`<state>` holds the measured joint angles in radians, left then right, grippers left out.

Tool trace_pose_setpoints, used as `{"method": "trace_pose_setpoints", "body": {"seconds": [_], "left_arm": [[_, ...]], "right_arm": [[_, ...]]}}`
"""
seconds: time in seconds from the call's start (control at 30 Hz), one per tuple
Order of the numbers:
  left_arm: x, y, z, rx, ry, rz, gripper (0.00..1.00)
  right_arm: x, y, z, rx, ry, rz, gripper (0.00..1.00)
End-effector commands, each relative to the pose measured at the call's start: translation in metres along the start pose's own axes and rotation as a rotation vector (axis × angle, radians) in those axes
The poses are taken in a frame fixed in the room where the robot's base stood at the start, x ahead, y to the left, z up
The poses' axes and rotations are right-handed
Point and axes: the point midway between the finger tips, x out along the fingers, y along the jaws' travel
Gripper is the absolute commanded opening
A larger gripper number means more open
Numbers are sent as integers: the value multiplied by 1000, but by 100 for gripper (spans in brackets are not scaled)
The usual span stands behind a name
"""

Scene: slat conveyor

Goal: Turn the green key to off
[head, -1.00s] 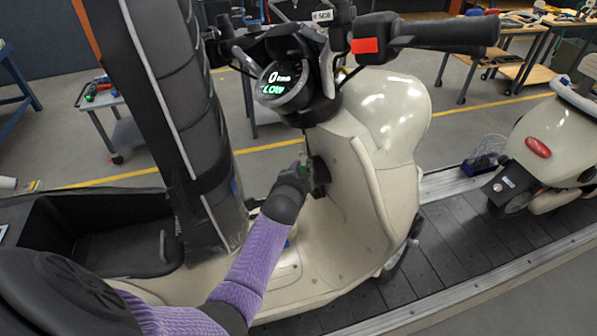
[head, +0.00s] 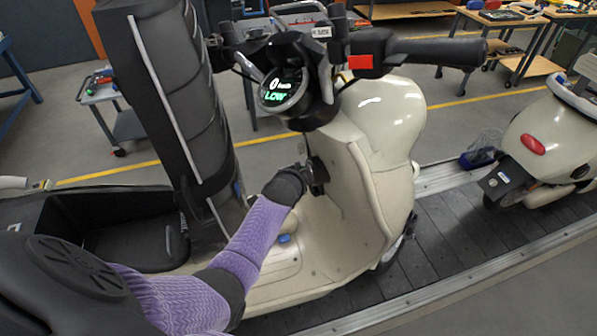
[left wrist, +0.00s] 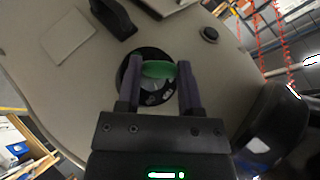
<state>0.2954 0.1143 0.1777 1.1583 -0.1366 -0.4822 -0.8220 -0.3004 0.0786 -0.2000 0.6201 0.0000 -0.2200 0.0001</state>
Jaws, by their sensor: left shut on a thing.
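The green key (left wrist: 158,69) sits in a round black lock plate (left wrist: 153,98) on the scooter's cream inner panel. In the left wrist view its green head lies roughly crosswise between the fingers. My left gripper (left wrist: 159,80) is shut on the key, one finger at each end of the head. In the head view my left gripper (head: 314,178) is up against the panel below the handlebar, and the key is hidden there. The lettering on the lock plate is too small to read. The dash display (head: 284,88) is lit and reads 0 and LOW. My right gripper is not in view.
The scooter's handlebar grip (head: 437,50) reaches out to the right above the panel. A tall black padded seat or backrest (head: 172,110) stands left of my forearm. A second scooter (head: 548,143) is behind on the slat conveyor (head: 455,235).

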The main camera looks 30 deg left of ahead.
Motion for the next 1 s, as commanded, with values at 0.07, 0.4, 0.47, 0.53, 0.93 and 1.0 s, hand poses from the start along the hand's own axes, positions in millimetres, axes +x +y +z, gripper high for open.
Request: {"method": "trace_pose_setpoints", "body": {"seconds": [0.07, 0.4, 0.47, 0.53, 0.93, 1.0], "left_arm": [[-2, -3, -1, -16, -12, 32, 4], [-1, -3, -1, -105, -59, 180, 4], [-1, -3, -1, -110, -61, 186, 4], [0, -2, 0, -111, -61, 186, 4], [0, -4, -1, -225, -121, 377, 53], [0, -4, -1, -224, -121, 375, 68]], "right_arm": [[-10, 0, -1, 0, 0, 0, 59], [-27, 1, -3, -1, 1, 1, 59], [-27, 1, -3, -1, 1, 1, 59], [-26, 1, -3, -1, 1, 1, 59], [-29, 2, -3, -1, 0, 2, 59], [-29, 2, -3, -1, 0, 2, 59]]}}
